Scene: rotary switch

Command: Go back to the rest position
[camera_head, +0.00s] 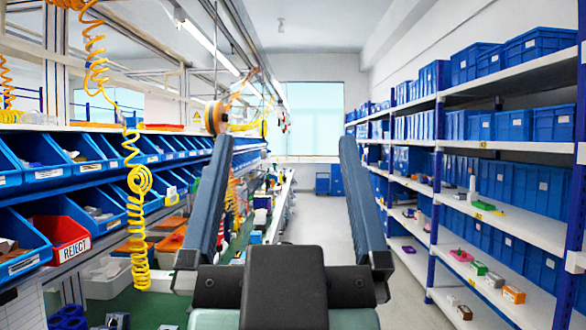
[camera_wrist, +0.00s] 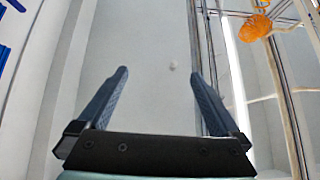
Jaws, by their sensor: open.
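My gripper (camera_head: 283,142) stands in the middle of the head view, its two dark blue-grey fingers apart and pointing up and away. Nothing is between the fingers. In the wrist view my gripper (camera_wrist: 160,73) also shows open and empty, against the pale ceiling (camera_wrist: 150,45). No rotary switch can be made out in either view.
On the left, a rack holds blue bins (camera_head: 90,158), a red REJECT bin (camera_head: 62,238) and a hanging yellow coiled hose (camera_head: 138,180). On the right, shelves (camera_head: 520,228) carry blue boxes (camera_head: 512,126). An aisle (camera_head: 305,205) runs between them toward a bright window (camera_head: 315,115).

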